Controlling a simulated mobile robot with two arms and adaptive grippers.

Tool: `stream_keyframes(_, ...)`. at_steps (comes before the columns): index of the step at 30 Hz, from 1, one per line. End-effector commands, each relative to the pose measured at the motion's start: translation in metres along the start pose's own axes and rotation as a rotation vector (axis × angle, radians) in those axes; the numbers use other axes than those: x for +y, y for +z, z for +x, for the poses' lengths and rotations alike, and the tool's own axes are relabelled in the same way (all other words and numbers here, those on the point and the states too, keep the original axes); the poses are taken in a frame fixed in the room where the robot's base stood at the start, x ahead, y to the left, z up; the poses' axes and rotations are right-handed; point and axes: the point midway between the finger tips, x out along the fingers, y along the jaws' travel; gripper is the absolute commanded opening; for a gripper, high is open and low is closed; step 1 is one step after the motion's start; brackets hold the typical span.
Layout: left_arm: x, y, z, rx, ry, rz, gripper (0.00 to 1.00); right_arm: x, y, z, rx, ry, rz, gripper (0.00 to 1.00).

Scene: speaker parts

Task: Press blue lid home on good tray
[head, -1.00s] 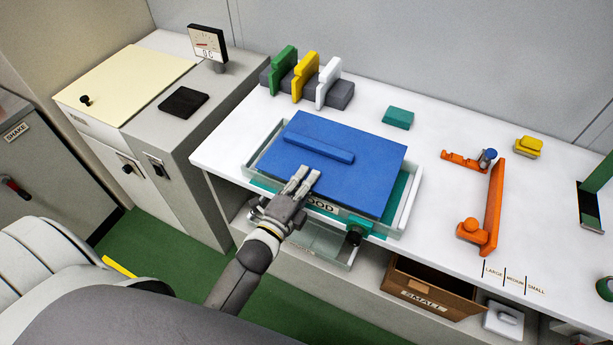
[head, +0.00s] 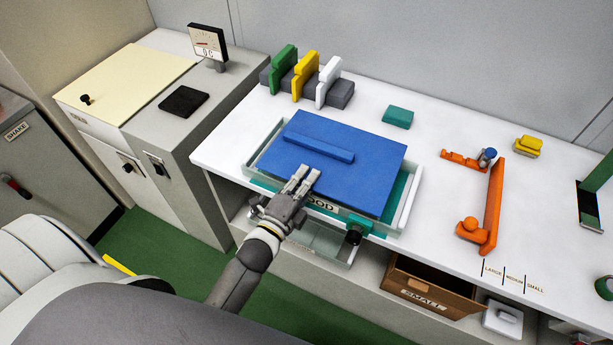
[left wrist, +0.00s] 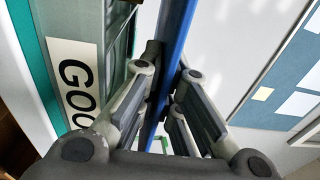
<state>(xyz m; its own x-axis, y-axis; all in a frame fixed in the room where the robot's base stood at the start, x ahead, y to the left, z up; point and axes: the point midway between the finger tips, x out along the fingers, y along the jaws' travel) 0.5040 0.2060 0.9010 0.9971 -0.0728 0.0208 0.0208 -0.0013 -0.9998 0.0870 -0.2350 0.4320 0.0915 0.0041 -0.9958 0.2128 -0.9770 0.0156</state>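The blue lid (head: 375,165), a flat panel with a raised bar handle (head: 318,148), lies over the clear-walled good tray (head: 408,205) on the white bench. A teal border of the tray shows at the lid's right and front. My left gripper (head: 303,178) is at the lid's front edge, beside the GOOD label (head: 322,206). In the left wrist view the lid (left wrist: 176,40) shows edge-on between the fingers (left wrist: 170,75), which look closed on it. The lid's underside and how deep it sits are hidden. My right gripper is not in view.
A rack (head: 342,95) with green, yellow and white pieces stands behind the tray. A teal block (head: 398,117) and an orange fixture (head: 494,205) are to the right. A cardboard box (head: 430,290) stands below.

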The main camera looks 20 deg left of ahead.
Motion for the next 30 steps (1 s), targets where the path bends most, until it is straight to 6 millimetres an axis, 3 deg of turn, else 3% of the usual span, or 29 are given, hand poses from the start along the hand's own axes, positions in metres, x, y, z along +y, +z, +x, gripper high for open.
stream_keyframes(28, 0.013, 0.000, 0.000, 0.000, -0.001, -0.001, 0.00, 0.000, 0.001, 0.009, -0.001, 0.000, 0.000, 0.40)
stream_keyframes(30, 0.012, 0.000, 0.000, 0.000, -0.001, -0.001, 0.11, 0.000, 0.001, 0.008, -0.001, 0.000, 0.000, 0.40)
